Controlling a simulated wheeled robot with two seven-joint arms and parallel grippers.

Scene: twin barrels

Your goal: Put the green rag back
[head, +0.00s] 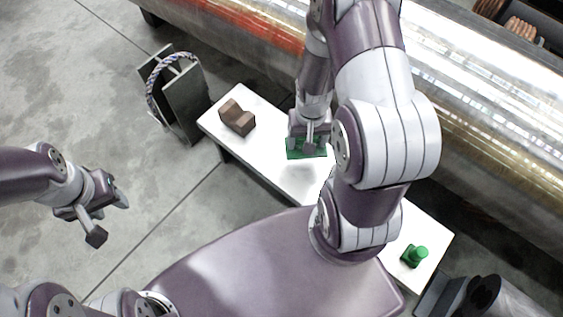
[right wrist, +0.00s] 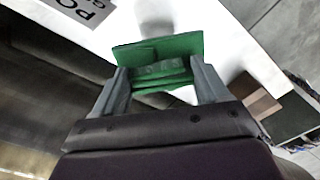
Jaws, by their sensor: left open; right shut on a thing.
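The green rag (head: 306,153), folded in layers, is between the fingers of my right gripper (head: 309,132) over the white bench. A faint shadow lies on the bench just below it; the gap is hard to judge. In the right wrist view the rag (right wrist: 160,62) spans between both fingertips of the right gripper (right wrist: 160,85), which is shut on it. My left gripper (head: 109,217) is open and empty over the floor at the left, away from the bench.
The white bench (head: 268,160) bears a brown notched block (head: 237,118) at its left end and a green knobbed object (head: 414,255) at its right end. A dark stand with a rope (head: 185,95) is left of the bench. A large shiny barrel (head: 470,95) runs behind.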

